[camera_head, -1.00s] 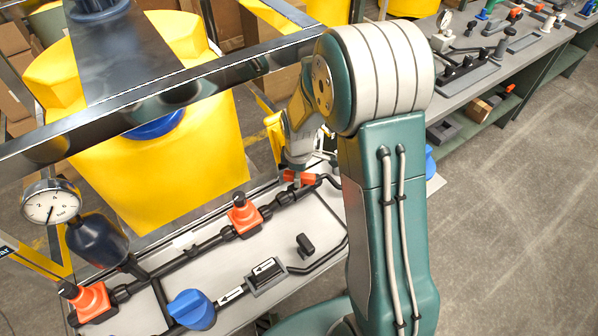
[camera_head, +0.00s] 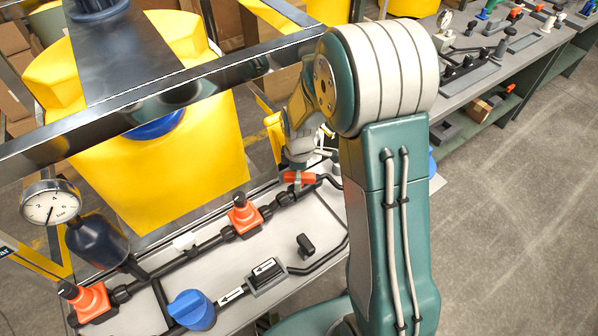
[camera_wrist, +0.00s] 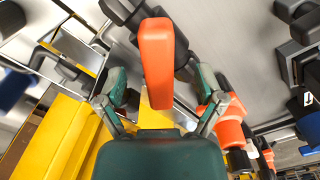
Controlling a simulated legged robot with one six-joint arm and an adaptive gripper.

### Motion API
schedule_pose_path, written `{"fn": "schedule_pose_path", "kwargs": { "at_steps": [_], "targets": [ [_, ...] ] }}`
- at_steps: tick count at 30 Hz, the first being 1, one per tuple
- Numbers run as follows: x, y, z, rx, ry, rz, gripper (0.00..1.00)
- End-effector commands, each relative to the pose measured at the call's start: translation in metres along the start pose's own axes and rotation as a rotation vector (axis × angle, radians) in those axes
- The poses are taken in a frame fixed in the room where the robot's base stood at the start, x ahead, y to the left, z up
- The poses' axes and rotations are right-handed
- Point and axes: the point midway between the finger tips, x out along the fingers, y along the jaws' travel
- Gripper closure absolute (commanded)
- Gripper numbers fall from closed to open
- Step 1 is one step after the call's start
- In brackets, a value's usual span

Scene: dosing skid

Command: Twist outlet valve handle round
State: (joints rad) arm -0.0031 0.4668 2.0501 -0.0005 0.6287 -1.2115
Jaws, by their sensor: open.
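The outlet valve handle (camera_head: 299,178) is an orange-red lever on the black pipe at the far right end of the skid. In the wrist view the handle (camera_wrist: 157,62) is large and points toward the camera, between my two fingers. My gripper (camera_wrist: 162,84) is open, with one finger on each side of the handle and visible gaps between. In the head view my gripper (camera_head: 300,160) is just above the handle, and its fingers are mostly hidden by my own arm.
Orange valves (camera_head: 243,214) and (camera_head: 90,300), a blue knob (camera_head: 191,310) and a black fitting (camera_head: 305,246) stand on the skid panel. A yellow tank (camera_head: 170,165) is behind. A metal frame bar (camera_head: 215,75) crosses above, close to my arm.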

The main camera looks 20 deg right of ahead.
Motion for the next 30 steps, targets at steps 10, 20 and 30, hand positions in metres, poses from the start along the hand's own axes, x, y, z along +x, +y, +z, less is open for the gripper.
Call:
{"fn": "schedule_pose_path", "kwargs": {
  "at_steps": [10, 20, 30],
  "targets": [
    [-0.033, 0.002, -0.001, -0.001, 0.003, 0.009, 0.09],
    [-0.06, 0.002, -0.001, 0.0, 0.003, 0.008, 0.09],
    [-0.063, 0.002, -0.001, 0.0, 0.002, 0.005, 0.22]
  ]
}}
